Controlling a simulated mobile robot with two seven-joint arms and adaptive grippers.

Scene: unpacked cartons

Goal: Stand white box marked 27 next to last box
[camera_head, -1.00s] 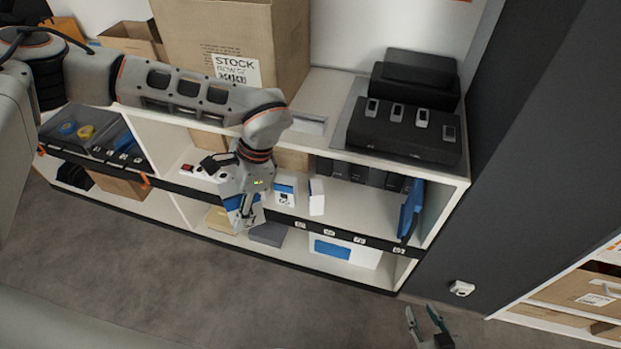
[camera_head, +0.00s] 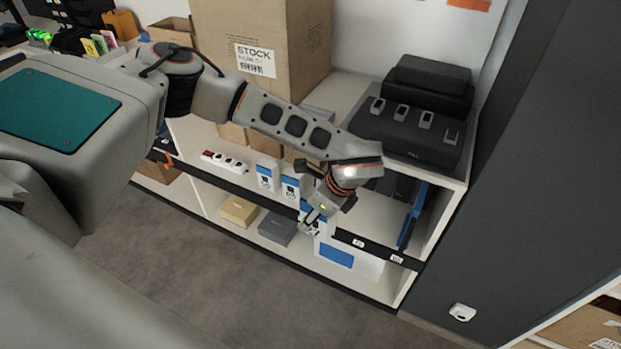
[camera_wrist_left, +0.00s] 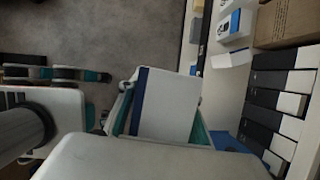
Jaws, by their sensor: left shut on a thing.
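My left gripper (camera_head: 312,226) is shut on a white box with a blue part (camera_head: 307,208), at the front edge of the middle shelf. In the left wrist view the box (camera_wrist_left: 167,105) shows a plain white face with a dark blue strip, between the fingers; its number is not readable. Two similar white and blue boxes, one (camera_head: 267,175) and the last one (camera_head: 290,187), stand upright on the shelf left of my gripper. The held box is right of them; the gap is unclear. My right gripper (camera_wrist_left: 75,75) shows only in the left wrist view, fingers apart and empty.
A white power strip (camera_head: 225,162) lies left of the boxes. A blue upright item (camera_head: 412,215) and dark boxes stand at the shelf's right end. A yellowish box (camera_head: 239,211) and a grey box (camera_head: 277,228) are below. A large carton (camera_head: 265,45) stands on top.

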